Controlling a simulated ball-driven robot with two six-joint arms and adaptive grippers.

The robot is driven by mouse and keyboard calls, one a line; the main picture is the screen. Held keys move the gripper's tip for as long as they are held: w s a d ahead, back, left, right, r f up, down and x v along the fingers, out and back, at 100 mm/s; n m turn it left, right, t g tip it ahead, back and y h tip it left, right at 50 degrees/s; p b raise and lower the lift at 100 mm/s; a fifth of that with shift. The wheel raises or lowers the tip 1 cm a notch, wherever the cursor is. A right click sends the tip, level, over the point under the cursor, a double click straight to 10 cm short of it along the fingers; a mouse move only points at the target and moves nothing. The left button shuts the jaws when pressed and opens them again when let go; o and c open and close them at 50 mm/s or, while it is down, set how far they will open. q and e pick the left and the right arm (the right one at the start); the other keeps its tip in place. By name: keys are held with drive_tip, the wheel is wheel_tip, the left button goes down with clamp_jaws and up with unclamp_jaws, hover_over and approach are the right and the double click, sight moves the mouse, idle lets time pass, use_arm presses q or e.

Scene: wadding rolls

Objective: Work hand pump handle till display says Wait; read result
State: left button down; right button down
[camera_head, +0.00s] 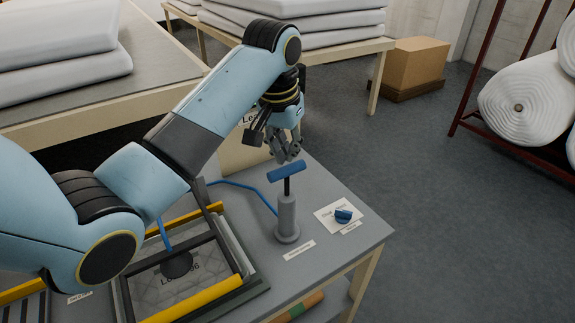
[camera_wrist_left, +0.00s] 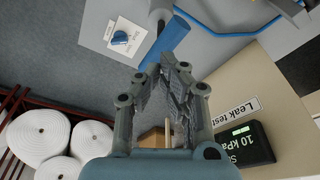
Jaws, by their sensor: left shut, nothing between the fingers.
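The hand pump (camera_head: 288,218) is a grey upright cylinder on the bench with a blue T-handle (camera_head: 288,172) on a dark rod. The handle also shows in the wrist view (camera_wrist_left: 166,40). My left gripper (camera_head: 288,152) is above the handle, fingers pointing down at it. Its fingers (camera_wrist_left: 178,76) are shut and empty; I cannot tell whether they touch the handle. The dark display (camera_wrist_left: 248,145) shows upside down in the wrist view, with "10 kPa" and a partly cut-off line starting with "S". My right gripper is not in view.
A blue knob (camera_head: 343,215) sits on a white card right of the pump. A yellow-barred frame (camera_head: 185,280) stands left of it, a blue hose (camera_head: 245,187) behind. Wadding stacks (camera_head: 310,30) and rolls (camera_head: 525,100) are farther off. Open floor lies to the right.

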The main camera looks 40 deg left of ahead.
sight(287, 167)
use_arm(q)
drive_tip(key=shift+f, duration=0.2)
idle(0.5)
drive_tip(key=shift+f, duration=0.8)
drive_tip(key=shift+f+b, duration=0.75)
drive_tip(key=shift+f, duration=1.4)
wheel_tip(287, 167, up, 2)
drive_tip(key=shift+r+p, duration=0.2)
drive_tip(key=shift+p, duration=0.7)
drive_tip(key=shift+r, duration=1.95)
